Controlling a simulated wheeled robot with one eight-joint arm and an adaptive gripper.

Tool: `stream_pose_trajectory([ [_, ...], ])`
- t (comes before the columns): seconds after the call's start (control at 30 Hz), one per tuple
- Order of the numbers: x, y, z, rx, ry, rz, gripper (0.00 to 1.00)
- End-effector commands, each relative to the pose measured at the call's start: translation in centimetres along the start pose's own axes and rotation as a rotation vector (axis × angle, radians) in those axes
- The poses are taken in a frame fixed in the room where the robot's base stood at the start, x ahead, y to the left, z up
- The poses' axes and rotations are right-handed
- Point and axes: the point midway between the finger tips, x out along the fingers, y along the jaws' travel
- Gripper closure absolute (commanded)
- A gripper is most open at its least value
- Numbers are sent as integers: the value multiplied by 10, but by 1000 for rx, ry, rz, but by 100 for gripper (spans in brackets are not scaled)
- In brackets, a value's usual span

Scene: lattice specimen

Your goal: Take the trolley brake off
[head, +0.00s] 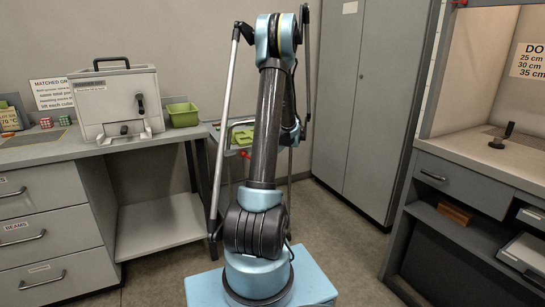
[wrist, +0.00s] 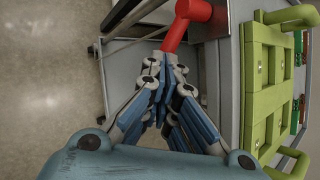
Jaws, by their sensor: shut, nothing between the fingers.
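The trolley's red brake lever (wrist: 186,22) is in the wrist view at the top centre, with a thick bent end. A small red part (head: 245,154) shows on the trolley in the head view, left of my arm. The grey trolley (wrist: 222,85) fills the middle right of the wrist view and stands behind my arm in the head view. My gripper (wrist: 163,80) is shut and empty, its fingertips just below the lever's lower end. I cannot tell whether they touch it. The head view does not show the fingertips clearly.
A green rack (wrist: 258,85) lies on the trolley. In the head view, a bench (head: 60,150) with a grey box instrument (head: 117,100) and a green bin (head: 183,114) stands left. A tall cabinet (head: 365,100) is behind, a hood (head: 485,130) right. Floor (head: 360,240) is clear between.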

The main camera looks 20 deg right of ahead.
Motion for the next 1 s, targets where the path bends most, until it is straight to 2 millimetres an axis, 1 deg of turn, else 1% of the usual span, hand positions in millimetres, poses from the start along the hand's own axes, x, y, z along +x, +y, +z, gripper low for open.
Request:
stream_pose_trajectory([
  [0.03,7,2,1,21,-41,3,100],
  [0.1,13,4,3,55,-99,5,100],
  [0.33,26,12,2,161,-267,8,100],
  [0.7,40,21,6,157,-263,10,100],
  [1.0,43,23,7,157,-262,10,100],
])
